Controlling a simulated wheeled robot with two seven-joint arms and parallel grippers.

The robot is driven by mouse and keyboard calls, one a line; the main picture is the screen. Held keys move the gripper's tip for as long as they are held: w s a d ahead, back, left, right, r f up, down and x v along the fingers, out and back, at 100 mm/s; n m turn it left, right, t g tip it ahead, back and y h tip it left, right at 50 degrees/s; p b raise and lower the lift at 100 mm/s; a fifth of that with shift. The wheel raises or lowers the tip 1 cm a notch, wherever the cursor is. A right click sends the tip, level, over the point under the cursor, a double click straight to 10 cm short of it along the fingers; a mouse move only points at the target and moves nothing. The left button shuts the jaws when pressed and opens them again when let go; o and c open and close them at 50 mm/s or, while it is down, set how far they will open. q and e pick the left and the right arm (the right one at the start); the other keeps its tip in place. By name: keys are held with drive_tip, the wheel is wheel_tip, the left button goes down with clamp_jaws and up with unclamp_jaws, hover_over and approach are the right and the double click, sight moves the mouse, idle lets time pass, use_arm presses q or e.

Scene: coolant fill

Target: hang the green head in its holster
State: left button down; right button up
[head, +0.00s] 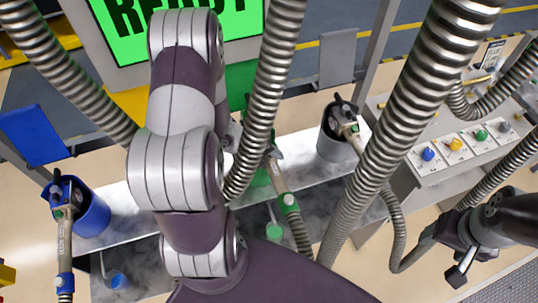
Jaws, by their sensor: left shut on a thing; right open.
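The green head (281,178) is a metal nozzle with a green band, hanging on a ribbed metal hose near the middle. My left gripper (243,140) is at its upper end, mostly hidden behind my own arm and a thick hose, and is shut on it. A green holster (260,179) shows only as a small green part just left of the head, with a green plate (240,84) behind. Most of the holster is hidden, so I cannot tell whether the head is inside it. My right gripper (460,268) is open and empty at the lower right.
A blue holster (93,213) at left holds a blue-banded head (62,200). A grey holster (330,147) right of centre holds another head (346,120). Thick hoses (415,90) cross the view. A panel with coloured knobs (455,146) stands at right.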

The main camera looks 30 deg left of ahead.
use_arm(q)
drive_tip(key=shift+s+r, duration=0.1)
wheel_tip(320, 180, down, 6)
drive_tip(key=b, duration=0.5)
drive_tip(key=shift+w+a, duration=0.15)
drive_tip(key=shift+w, duration=0.15)
drive_tip(key=shift+s, duration=0.15)
idle(0.7)
